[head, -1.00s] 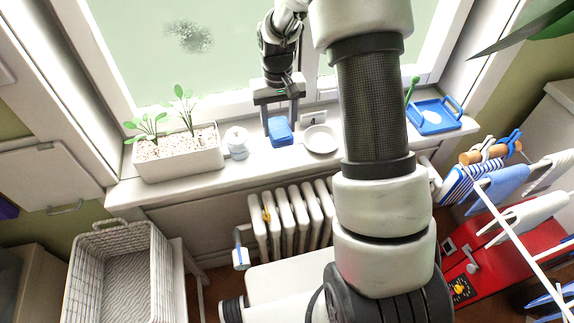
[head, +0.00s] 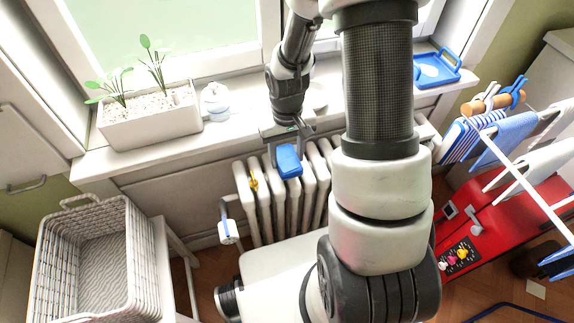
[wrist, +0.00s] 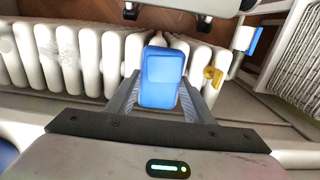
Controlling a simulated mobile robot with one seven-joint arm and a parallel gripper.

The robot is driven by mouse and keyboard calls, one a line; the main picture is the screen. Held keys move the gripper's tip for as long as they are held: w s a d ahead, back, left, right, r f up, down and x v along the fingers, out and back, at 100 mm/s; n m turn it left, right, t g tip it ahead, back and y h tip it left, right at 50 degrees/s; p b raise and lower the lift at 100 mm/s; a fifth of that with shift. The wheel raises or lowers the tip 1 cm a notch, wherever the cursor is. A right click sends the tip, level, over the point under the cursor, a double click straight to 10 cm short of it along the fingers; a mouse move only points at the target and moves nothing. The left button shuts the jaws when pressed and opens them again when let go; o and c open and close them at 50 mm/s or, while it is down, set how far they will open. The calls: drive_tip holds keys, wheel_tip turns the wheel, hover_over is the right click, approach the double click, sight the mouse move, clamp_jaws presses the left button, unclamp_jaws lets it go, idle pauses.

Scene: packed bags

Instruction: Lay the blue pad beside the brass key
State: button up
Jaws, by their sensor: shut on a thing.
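The blue pad (head: 289,161) is a small rounded block. My gripper (head: 288,153) is shut on it and holds it in the air, in front of the sill's edge and over the radiator in the head view. In the wrist view the pad (wrist: 162,80) sits between the two fingers of my gripper (wrist: 160,92), and part of the radiator is hidden behind it. A small yellow piece that looks like the brass key (head: 253,184) is at the radiator's left part. It also shows in the wrist view (wrist: 213,77), right of the pad and apart from it.
The white radiator (head: 268,210) stands under the window sill (head: 150,150). On the sill are a planter (head: 150,128), a white lidded jar (head: 215,102), a partly hidden white dish (head: 318,98) and a blue tray (head: 436,70). A basket (head: 95,265) stands lower left, a drying rack at right.

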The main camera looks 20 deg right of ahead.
sight(287, 158)
drive_tip(key=shift+f+b, duration=0.35)
drive_tip(key=shift+f, duration=1.5)
drive_tip(key=shift+f, duration=0.25)
drive_tip(key=o, duration=1)
drive_tip(key=shift+r, duration=0.1)
drive_tip(key=shift+r, duration=0.1)
